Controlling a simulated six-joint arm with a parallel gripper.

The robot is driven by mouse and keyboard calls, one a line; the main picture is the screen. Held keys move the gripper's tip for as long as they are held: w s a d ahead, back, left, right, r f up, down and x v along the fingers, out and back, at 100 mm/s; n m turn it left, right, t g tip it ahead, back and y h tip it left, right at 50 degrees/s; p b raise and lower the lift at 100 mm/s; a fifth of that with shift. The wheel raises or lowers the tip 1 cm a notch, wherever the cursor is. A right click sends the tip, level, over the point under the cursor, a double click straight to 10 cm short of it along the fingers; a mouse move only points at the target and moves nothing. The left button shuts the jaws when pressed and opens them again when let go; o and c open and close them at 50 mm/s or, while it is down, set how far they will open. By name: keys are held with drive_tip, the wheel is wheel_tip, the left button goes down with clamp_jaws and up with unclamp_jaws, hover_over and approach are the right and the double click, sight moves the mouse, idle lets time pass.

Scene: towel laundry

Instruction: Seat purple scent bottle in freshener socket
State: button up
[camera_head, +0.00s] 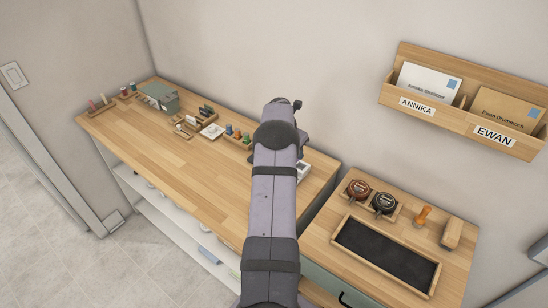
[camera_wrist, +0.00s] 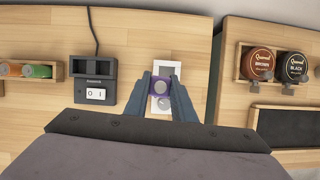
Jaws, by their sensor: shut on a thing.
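My gripper (camera_wrist: 161,78) shows in the wrist view with its two dark blue-grey fingers on either side of the purple scent bottle (camera_wrist: 160,87). It is shut on the bottle, which I see from above as a purple shape with a pale round centre. A white freshener plate (camera_wrist: 167,71) lies below and behind the bottle, with a grey square at its far end. The bottle overlaps the plate in this view, and I cannot tell whether it touches or is in the socket.
A dark box with a 0/1 switch (camera_wrist: 95,93) and a cable stands left of the freshener. Round brown and black tins (camera_wrist: 262,62) sit on the separate right-hand top, across a gap. The left tabletop's front (camera_head: 190,165) is clear.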

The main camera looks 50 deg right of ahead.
drive_tip(key=shift+s+d+r+n, duration=0.15)
drive_tip(key=shift+s+d+n, duration=0.05)
drive_tip(key=shift+s+d, duration=0.3)
drive_tip(key=shift+s+d+r+n, duration=0.2)
drive_tip(key=shift+s+d, duration=0.15)
drive_tip(key=shift+d, duration=0.25)
drive_tip(key=shift+f, duration=0.25)
drive_tip(key=shift+f+b, duration=1.25)
drive_tip(key=shift+f, duration=0.4)
drive_tip(key=shift+f+b, duration=0.4)
drive_tip(key=shift+f, duration=0.6)
idle(1.2)
drive_tip(key=o, duration=1.6)
drive_tip(key=shift+r, duration=0.1)
wheel_tip(320, 180, up, 7)
drive_tip(key=p, duration=0.4)
drive_tip(key=shift+p, duration=0.4)
